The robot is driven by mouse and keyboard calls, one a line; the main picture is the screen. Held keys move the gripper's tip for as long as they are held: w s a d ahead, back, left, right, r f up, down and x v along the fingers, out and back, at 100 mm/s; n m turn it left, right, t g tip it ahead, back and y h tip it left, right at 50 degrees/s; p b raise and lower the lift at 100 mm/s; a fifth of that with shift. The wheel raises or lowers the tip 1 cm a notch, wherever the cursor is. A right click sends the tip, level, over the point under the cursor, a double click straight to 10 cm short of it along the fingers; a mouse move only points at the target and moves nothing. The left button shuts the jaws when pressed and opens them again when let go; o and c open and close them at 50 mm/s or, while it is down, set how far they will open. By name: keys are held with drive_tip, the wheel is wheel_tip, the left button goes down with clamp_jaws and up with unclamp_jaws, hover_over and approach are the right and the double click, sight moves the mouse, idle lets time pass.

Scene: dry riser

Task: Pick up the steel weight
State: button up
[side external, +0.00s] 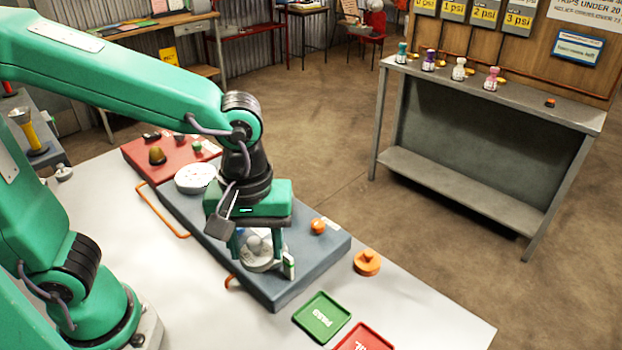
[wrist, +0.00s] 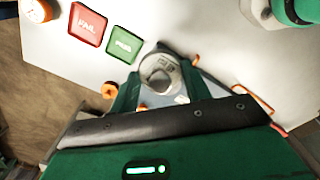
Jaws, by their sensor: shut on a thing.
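The steel weight (side external: 262,250) is a round, silvery piece with a knob on top. It stands between the two green fingers of my gripper (side external: 261,263), at the slate-blue platform (side external: 290,290) on the white table. In the wrist view, the weight (wrist: 159,72) shows its pale top between the fingertips of my gripper (wrist: 158,84). The gripper is shut on it, one finger on each side. The weight's underside is partly hidden, and I cannot tell whether it touches the platform.
An orange knob (side external: 318,226) and a white round dish (side external: 195,178) are on the platform. An orange knobbed disc (side external: 367,263), a green PASS tray (side external: 321,317) and a red tray (side external: 364,339) lie near the table edge. A red board (side external: 130,148) carries small pieces behind.

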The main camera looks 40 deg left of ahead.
drive_tip(key=shift+s+d+r, duration=0.35)
drive_tip(key=shift+s+d, duration=0.05)
idle(0.5)
drive_tip(key=shift+w+d+f, duration=0.3)
drive_tip(key=shift+w+d, duration=0.15)
drive_tip(key=shift+d, duration=0.1)
drive_tip(key=w+d+f+m, duration=0.4)
drive_tip(key=d+f, duration=0.3)
drive_tip(key=d, duration=0.2)
drive_tip(key=shift+w+d+f+m, duration=0.2)
drive_tip(key=shift+w+f+m, duration=0.1)
drive_tip(key=shift+w, duration=0.6)
hover_over(343, 289)
drive_tip(key=shift+g, duration=0.3)
wheel_tip(343, 289, down, 7)
drive_tip(key=shift+w+r, duration=0.1)
drive_tip(key=shift+w, duration=0.05)
drive_tip(key=shift+f, duration=2.05)
